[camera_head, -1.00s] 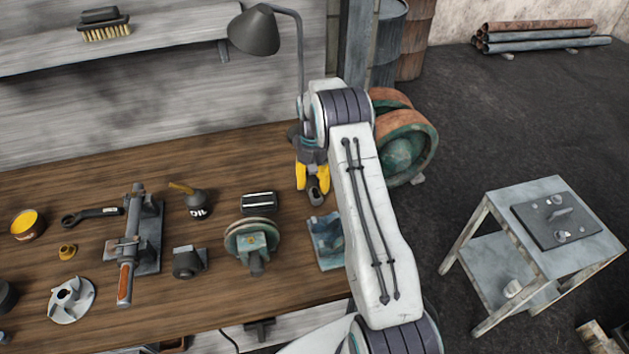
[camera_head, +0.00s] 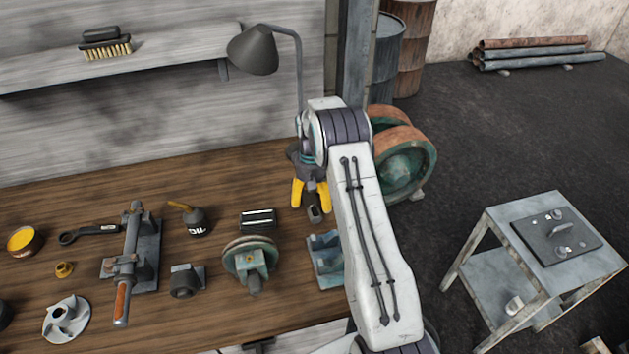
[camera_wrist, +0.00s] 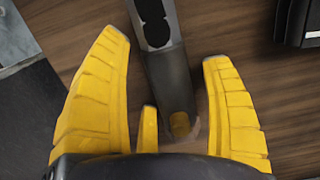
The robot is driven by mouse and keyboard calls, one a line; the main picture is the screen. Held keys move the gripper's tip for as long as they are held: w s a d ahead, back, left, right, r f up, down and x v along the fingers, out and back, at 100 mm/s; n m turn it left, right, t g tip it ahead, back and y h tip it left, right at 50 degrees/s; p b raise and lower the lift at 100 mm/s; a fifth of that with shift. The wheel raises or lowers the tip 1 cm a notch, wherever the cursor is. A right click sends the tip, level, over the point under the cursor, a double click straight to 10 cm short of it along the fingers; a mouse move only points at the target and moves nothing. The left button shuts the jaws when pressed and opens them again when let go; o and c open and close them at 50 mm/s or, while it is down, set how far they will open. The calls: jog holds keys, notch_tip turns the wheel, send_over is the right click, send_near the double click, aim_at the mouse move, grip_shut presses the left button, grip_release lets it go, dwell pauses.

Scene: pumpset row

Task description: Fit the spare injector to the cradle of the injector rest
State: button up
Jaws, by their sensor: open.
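My gripper (camera_head: 311,194) is open over the back right of the wooden bench, yellow fingers pointing down. In the wrist view the fingers (camera_wrist: 168,105) stand apart on either side of a dark grey elongated part (camera_wrist: 168,70), with gaps on both sides. It has a black recess and a small yellow spot near one end; it looks like the spare injector. Its end shows in the head view (camera_head: 315,213). A blue-green bracket (camera_head: 325,262) lies just in front, partly hidden by my arm; it may be the injector rest, but I cannot tell.
A black box (camera_head: 258,219) lies left of the gripper, also in the wrist view (camera_wrist: 300,25). A round green fixture (camera_head: 249,262), oil can (camera_head: 195,222) and long rod on a stand (camera_head: 127,265) are farther left. A lamp (camera_head: 256,50) stands behind. A metal side table (camera_head: 500,225) stands right.

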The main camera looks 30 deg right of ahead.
aim_at(314, 195)
jog(key=shift+w+r+b, duration=0.2)
jog(key=shift+r+b, duration=0.35)
jog(key=shift+b, duration=0.55)
jog(key=r+b, duration=0.2)
jog(key=shift+w+d+b, duration=0.15)
jog(key=shift+d+b, duration=0.15)
jog(key=shift+b, duration=0.05)
jog(key=shift+w+d+r+b, duration=0.15)
jog(key=shift+r+b, duration=0.6)
jog(key=shift+r, duration=1)
jog(key=s+a+r+n+t, duration=0.1)
jog(key=s+a+r, duration=0.3)
jog(key=s+r, duration=0.3)
jog(key=s+a+r+t, duration=0.2)
jog(key=s+a+r, duration=0.2)
jog(key=s+r, duration=0.2)
jog(key=s+a+f+t, duration=0.1)
jog(key=s+a, duration=0.1)
jog(key=s, duration=0.7)
jog(key=s+a+f+n+t, duration=0.1)
jog(key=s+a, duration=0.2)
jog(key=s, duration=0.7)
jog(key=shift+s+f, duration=0.25)
